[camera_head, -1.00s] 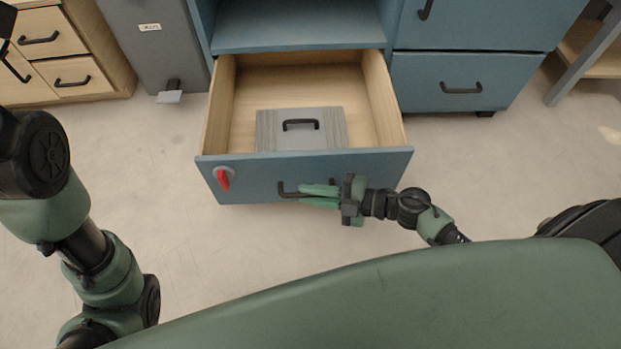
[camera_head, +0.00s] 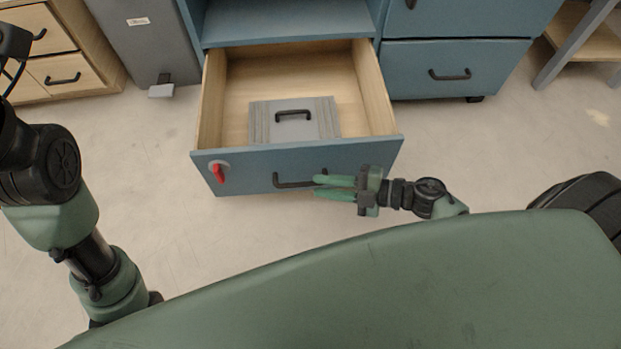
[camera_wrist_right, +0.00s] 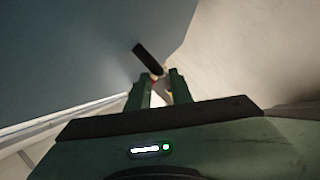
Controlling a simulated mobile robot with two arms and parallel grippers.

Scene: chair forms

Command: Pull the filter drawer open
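The filter drawer (camera_head: 240,172) has a blue front and a pale wood inside. It stands pulled out of the blue cabinet. Its black bar handle (camera_head: 290,185) is on the front, and a red knob (camera_head: 219,173) is at the left of it. My right gripper (camera_head: 318,187) is at the right end of the handle with its fingers apart. In the right wrist view the gripper (camera_wrist_right: 160,78) shows a gap between its fingers, and the dark handle end (camera_wrist_right: 148,58) lies beyond the tips, not clasped. My left gripper is not seen; only arm links show.
A grey box (camera_head: 293,125) with a black handle sits inside the drawer. Blue drawers (camera_head: 450,55) stand at the right, and a grey pedal bin (camera_head: 150,40) and wooden drawers (camera_head: 75,60) at the left. The floor in front is clear.

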